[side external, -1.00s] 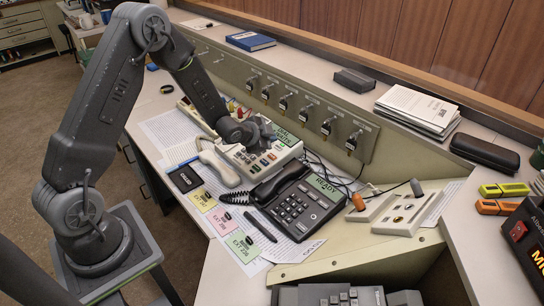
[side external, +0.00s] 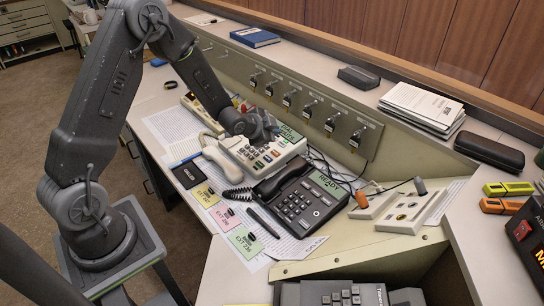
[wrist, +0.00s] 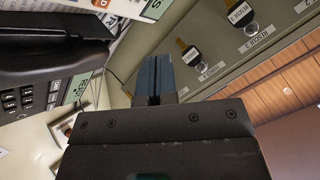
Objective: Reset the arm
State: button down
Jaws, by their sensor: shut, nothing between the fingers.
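My gripper (side external: 270,127) hangs over the back of the light switchboard phone (side external: 262,158), near its green display, in the side external view. The gripper is shut and empty; its two dark blue-grey fingers (wrist: 155,77) lie side by side in the wrist view. From the side I cannot tell the exact gap between the fingertips and the phone. My arm reaches over the desk from the left, its elbow raised.
A black desk phone (side external: 300,202) stands to the right, with its handset also large in the wrist view (wrist: 50,57). Coloured notes (side external: 225,218), a black wallet (side external: 187,175) and cords crowd the desk.

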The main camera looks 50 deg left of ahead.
jog(key=s+d+r+n+g, duration=0.1)
jog(key=s+d+r+n, duration=0.15)
jog(key=s+r, duration=0.45)
jog(key=s+d+r+n+g, duration=0.15)
jog(key=s+d+r, duration=0.25)
jog(key=r, duration=0.6)
jog(key=s+d+r+n+g, duration=0.1)
jog(key=s+d+r, duration=0.1)
jog(key=s, duration=0.7)
jog(key=s+d+r+n+g+h, duration=0.1)
jog(key=s+d+r+n, duration=0.1)
jog(key=s, duration=0.8)
jog(key=shift+s+d+r+n+g, duration=0.35)
jog(key=shift+d+r, duration=0.15)
jog(key=shift+d, duration=0.4)
